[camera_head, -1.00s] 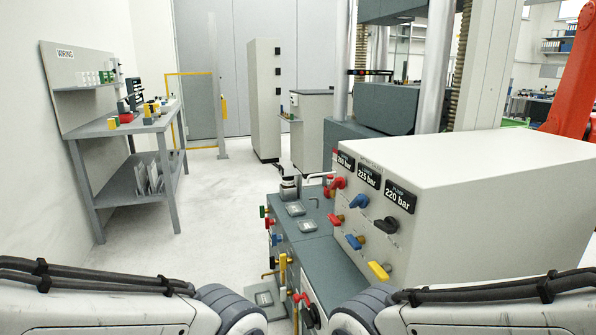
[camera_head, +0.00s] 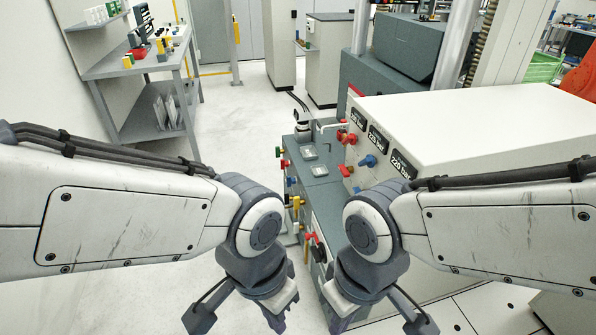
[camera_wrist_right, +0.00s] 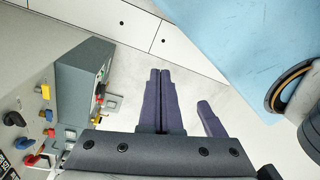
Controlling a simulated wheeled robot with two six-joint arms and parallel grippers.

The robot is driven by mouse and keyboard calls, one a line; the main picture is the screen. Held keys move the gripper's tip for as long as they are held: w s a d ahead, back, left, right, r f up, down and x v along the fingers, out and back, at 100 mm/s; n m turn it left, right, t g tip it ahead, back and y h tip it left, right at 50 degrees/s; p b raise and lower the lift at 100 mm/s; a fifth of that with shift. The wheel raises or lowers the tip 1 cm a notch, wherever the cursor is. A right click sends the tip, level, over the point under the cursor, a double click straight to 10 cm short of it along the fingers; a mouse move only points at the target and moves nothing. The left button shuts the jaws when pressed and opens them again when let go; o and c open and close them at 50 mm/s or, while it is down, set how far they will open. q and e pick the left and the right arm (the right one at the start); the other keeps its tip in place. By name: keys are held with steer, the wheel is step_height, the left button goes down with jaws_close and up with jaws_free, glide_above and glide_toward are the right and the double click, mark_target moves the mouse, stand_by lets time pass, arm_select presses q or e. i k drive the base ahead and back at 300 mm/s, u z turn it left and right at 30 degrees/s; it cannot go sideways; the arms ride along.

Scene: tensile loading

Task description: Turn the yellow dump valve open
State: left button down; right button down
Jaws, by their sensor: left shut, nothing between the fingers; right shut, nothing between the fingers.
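The yellow dump valve handle (camera_wrist_right: 42,90) shows in the right wrist view on the pale panel, beside a black knob (camera_wrist_right: 14,118) and above a blue handle (camera_wrist_right: 48,115). In the head view my right arm hides it. My right gripper (camera_wrist_right: 158,72) is shut and empty, its fingers together, over the floor and well apart from the panel. In the head view it is at the bottom (camera_head: 338,322), pointing down. My left gripper (camera_head: 278,322) is shut and empty beside it, partly cut off by the frame's edge.
The pale cabinet (camera_head: 480,125) carries gauges and red and blue handles. A grey bench (camera_head: 322,200) with more coloured valves stands along its front. A shelf table (camera_head: 130,70) stands at the left. The floor (camera_head: 235,140) between is clear.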

mark_target(297, 202)
steer(key=u, duration=1.15)
steer(key=i, duration=2.7)
steer(key=z, duration=1.8)
